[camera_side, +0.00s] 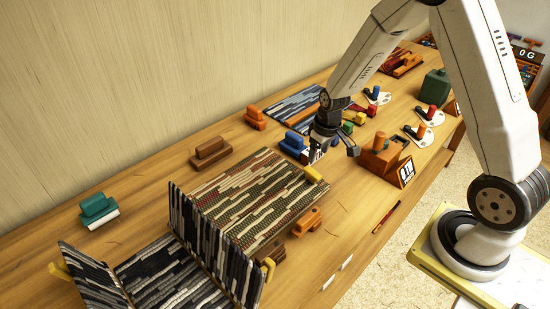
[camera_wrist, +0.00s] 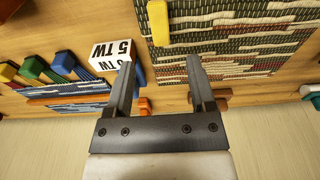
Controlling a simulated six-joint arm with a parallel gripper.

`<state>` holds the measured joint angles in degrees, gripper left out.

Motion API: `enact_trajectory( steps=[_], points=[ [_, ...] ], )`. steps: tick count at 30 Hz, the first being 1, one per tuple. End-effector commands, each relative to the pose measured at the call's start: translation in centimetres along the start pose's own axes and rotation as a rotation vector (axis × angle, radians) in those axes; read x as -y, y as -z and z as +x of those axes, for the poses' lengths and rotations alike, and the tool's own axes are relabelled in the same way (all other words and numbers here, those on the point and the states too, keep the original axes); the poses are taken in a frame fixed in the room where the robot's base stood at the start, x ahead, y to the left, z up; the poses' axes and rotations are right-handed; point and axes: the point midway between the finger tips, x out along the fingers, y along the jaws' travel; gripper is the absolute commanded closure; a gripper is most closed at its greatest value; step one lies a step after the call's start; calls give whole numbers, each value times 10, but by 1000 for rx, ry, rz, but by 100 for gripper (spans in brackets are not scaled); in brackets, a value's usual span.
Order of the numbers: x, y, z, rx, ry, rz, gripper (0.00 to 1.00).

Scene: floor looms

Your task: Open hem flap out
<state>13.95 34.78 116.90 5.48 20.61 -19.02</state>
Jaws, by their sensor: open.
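A woven panel in tan, red and dark green (camera_side: 262,192) lies flat on the bench, with a yellow tab (camera_side: 313,174) at its right corner. In the wrist view the panel (camera_wrist: 235,38) fills the upper right, with the yellow tab (camera_wrist: 158,22) at its left edge. Dark striped flaps (camera_side: 212,245) stand raised at the panel's left side, with yellow tabs (camera_side: 268,268) on them. I cannot tell which part is the hem flap. My gripper (camera_side: 334,154) is open, above the bench just beyond the tabbed corner; its fingers (camera_wrist: 160,64) show nothing between them.
A blue block (camera_side: 293,143), brown block (camera_side: 210,152), orange block (camera_side: 307,219) and orange-brown box (camera_side: 384,158) surround the panel. Bench front (camera_side: 350,220) is mostly clear.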

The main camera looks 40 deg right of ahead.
Motion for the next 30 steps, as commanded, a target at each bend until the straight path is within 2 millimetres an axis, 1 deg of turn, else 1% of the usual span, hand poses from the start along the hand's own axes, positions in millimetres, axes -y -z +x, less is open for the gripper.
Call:
enact_trajectory(
  steps=[8,18,25,30],
  points=[
    [0,2,1,12,2,-1,29],
    [0,13,4,132,1,0,29],
    [0,13,5,141,0,1,29],
    [0,12,12,142,0,1,29]
  ],
)
